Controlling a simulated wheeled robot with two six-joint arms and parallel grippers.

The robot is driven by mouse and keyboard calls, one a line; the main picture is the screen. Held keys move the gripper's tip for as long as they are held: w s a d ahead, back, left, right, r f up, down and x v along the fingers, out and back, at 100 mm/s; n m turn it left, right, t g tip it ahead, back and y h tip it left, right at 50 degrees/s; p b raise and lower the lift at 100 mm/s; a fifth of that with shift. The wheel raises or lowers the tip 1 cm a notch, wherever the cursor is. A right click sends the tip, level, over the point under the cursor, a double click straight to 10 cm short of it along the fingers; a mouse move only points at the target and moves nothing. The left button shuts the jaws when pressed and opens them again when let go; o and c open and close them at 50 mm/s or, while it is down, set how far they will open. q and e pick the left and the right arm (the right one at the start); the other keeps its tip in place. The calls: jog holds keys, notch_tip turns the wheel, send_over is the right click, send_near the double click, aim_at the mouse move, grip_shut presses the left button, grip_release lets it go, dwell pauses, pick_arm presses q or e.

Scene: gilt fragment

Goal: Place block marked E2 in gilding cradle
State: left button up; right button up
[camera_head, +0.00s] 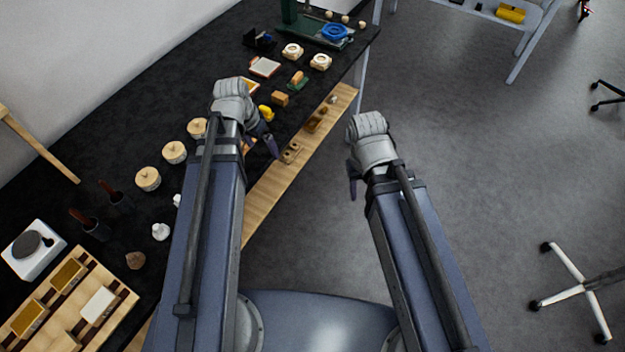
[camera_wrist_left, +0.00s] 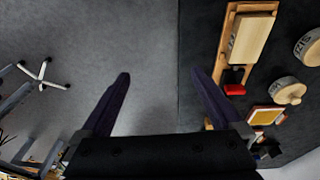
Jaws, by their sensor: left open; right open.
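I cannot read an E2 marking on any block. In the head view, a tan block (camera_head: 280,99) lies on the dark bench, and a brown block (camera_head: 297,77) sits on a green base. In the left wrist view, a wooden frame (camera_wrist_left: 222,48) with a pale block (camera_wrist_left: 255,38) on it lies near the bench edge; I cannot tell whether it is the gilding cradle. My left gripper (camera_head: 268,142) is over the bench's front edge, open and empty; its two fingers show in the left wrist view (camera_wrist_left: 159,76) with floor between them. My right gripper (camera_head: 352,178) hangs over the floor, open, apart from everything.
Round pale discs (camera_head: 174,152) stand in a row along the bench, partly hidden by my left arm. A wooden tray (camera_head: 122,297) is at lower left. A green stand (camera_head: 330,40) with a blue ring is at the far end. A wooden shelf (camera_head: 264,206) runs below the bench edge.

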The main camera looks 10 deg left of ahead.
pick_arm(q)
jog(key=s+d+g+y, duration=0.1)
jog(key=s+d, duration=0.4)
jog(key=d, duration=0.3)
jog(key=s+d+g+y, duration=0.1)
jog(key=s+d, duration=0.4)
jog(key=d, duration=0.3)
jog(key=shift+d+f+n+y, duration=0.15)
jog(key=shift+d+n+y, duration=0.15)
jog(key=shift+y, duration=0.1)
dwell(0.8)
